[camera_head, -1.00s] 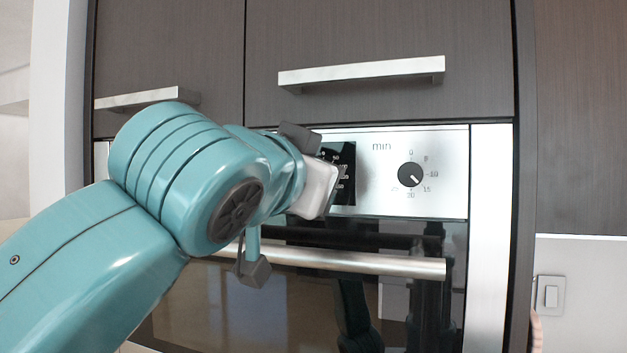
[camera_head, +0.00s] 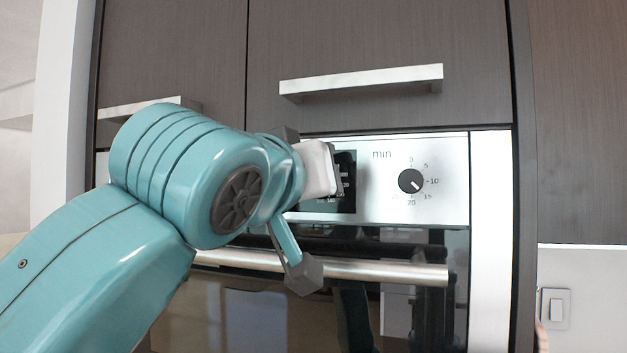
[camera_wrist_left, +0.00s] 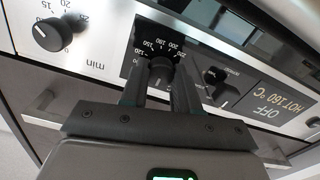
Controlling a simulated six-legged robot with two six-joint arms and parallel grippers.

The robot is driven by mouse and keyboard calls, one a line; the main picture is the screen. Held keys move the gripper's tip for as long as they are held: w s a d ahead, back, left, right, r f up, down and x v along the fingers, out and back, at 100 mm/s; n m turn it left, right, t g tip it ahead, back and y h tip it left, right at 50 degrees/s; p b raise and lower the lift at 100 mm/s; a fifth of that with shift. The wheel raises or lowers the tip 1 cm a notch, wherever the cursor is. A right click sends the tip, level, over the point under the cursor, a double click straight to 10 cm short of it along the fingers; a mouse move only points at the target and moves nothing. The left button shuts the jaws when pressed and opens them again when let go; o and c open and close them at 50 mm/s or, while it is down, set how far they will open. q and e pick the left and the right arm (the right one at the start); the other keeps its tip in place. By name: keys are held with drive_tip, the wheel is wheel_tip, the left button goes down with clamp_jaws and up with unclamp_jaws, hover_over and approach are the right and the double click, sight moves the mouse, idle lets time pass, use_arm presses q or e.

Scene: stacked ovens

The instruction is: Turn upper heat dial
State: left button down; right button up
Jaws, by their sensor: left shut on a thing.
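The heat dial (camera_wrist_left: 161,70) is a black round knob on a black patch with temperature numbers around it, in the middle of the left wrist view. My left gripper (camera_wrist_left: 160,82) is shut on it, one finger on each side. In the head view my left wrist hides the knob, and only part of its black numbered patch (camera_head: 345,180) shows. My right gripper is not in view.
The minute dial (camera_head: 411,181) sits to the right on the silver panel; another black knob (camera_wrist_left: 222,88) shows in the wrist view. A display (camera_wrist_left: 285,105) reads "OFF" and "HOT 160 °C". The oven door handle (camera_head: 385,273) runs below, a drawer handle (camera_head: 360,80) above.

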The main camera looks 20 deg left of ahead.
use_arm(q)
drive_tip(key=shift+r, duration=0.2)
drive_tip(key=c, duration=0.8)
unclamp_jaws()
drive_tip(key=shift+w+f, duration=0.1)
drive_tip(key=shift+f, duration=0.05)
drive_tip(key=shift+s+b, duration=0.3)
drive_tip(key=shift+s, duration=0.25)
drive_tip(key=s+b, duration=0.1)
drive_tip(key=s, duration=0.4)
drive_tip(key=s+b, duration=0.1)
drive_tip(key=s, duration=0.4)
drive_tip(key=s+b, duration=0.1)
drive_tip(key=s, duration=0.4)
drive_tip(key=shift+s+a, duration=0.1)
drive_tip(key=shift+a, duration=0.2)
